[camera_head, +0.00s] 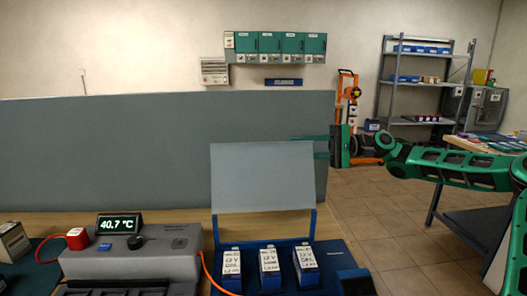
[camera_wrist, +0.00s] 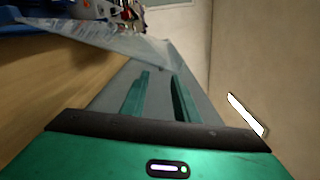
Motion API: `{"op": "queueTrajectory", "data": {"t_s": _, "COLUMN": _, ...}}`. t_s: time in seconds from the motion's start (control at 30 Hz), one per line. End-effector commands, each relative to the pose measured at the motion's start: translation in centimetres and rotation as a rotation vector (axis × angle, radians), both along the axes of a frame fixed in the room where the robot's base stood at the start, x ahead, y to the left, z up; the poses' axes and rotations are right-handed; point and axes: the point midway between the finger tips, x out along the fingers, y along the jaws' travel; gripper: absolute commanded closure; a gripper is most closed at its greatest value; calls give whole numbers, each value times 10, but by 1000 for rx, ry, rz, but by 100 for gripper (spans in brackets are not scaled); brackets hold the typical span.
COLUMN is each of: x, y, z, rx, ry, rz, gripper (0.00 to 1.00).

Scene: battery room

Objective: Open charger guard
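The charger guard (camera_head: 262,178) is a pale grey see-through panel on a blue frame. It stands raised, nearly upright, behind three 12 V batteries (camera_head: 269,266) in the blue charger (camera_head: 330,256). My gripper (camera_head: 310,147) is at the guard's upper right edge, its fingers pointing left; their tips are partly behind the panel or seen through it. In the wrist view, my two green fingers (camera_wrist: 160,90) are apart with nothing between them. The guard also shows there as a slanting clear sheet (camera_wrist: 105,40) beyond the fingers. Whether a finger touches it I cannot tell.
A grey partition (camera_head: 120,150) stands behind the bench. Left of the charger is a grey unit (camera_head: 135,262) reading 40.7 °C, with red and orange cables. Shelving (camera_head: 425,90) and a wooden table (camera_head: 480,145) stand at the right. The tiled floor between is open.

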Motion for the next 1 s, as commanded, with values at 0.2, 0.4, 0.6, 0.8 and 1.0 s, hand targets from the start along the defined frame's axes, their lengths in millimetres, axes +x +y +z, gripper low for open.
{"op": "queueTrajectory", "data": {"t_s": 0.2, "x": -2, "y": 27, "z": 2, "rx": 4, "ry": 0, "rz": 9, "gripper": 72}}
{"op": "queueTrajectory", "data": {"t_s": 0.4, "x": -3, "y": 65, "z": 2, "rx": 3, "ry": 0, "rz": 13, "gripper": 72}}
{"op": "queueTrajectory", "data": {"t_s": 0.6, "x": -2, "y": 95, "z": 2, "rx": 4, "ry": 0, "rz": 9, "gripper": 72}}
{"op": "queueTrajectory", "data": {"t_s": 0.8, "x": -2, "y": 110, "z": 2, "rx": 4, "ry": -1, "rz": 9, "gripper": 72}}
{"op": "queueTrajectory", "data": {"t_s": 1.0, "x": -2, "y": 113, "z": 1, "rx": 3, "ry": -1, "rz": 8, "gripper": 72}}
